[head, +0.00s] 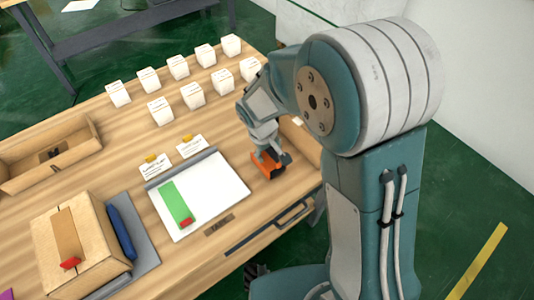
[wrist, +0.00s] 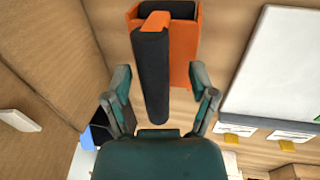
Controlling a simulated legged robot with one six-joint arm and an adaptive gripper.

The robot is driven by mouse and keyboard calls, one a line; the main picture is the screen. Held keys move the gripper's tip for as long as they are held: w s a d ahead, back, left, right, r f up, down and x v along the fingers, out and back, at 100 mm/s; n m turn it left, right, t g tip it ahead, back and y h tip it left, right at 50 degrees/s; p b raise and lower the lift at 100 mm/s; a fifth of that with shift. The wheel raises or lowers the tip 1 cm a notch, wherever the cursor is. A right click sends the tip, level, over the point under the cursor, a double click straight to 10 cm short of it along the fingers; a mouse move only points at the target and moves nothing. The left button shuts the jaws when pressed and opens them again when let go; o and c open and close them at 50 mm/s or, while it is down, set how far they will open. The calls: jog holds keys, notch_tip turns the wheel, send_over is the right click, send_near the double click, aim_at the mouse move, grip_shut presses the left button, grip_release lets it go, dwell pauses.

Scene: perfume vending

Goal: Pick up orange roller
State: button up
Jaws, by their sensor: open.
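The orange roller shows in the wrist view as a dark cylinder (wrist: 150,75) with an orange top. It is in or against an orange holder (wrist: 183,50) with a dark inside; I cannot tell how they join. In the head view the orange and dark item (head: 267,165) sits on the table just right of the white board, partly hidden by my gripper (head: 268,150). In the wrist view my gripper (wrist: 162,90) is open, with one finger on each side of the cylinder's near end. Neither finger visibly touches it.
A white board (head: 215,185) with a green strip lies to the left. Several white cubes (head: 160,108) stand at the back. A cardboard box (head: 85,240), a blue item (head: 121,232) and an open cardboard tray (head: 70,165) are farther left. A cardboard wall (wrist: 45,55) is at the wrist view's left.

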jog(key=shift+d+r, duration=0.1)
jog(key=shift+d, duration=0.25)
grip_shut()
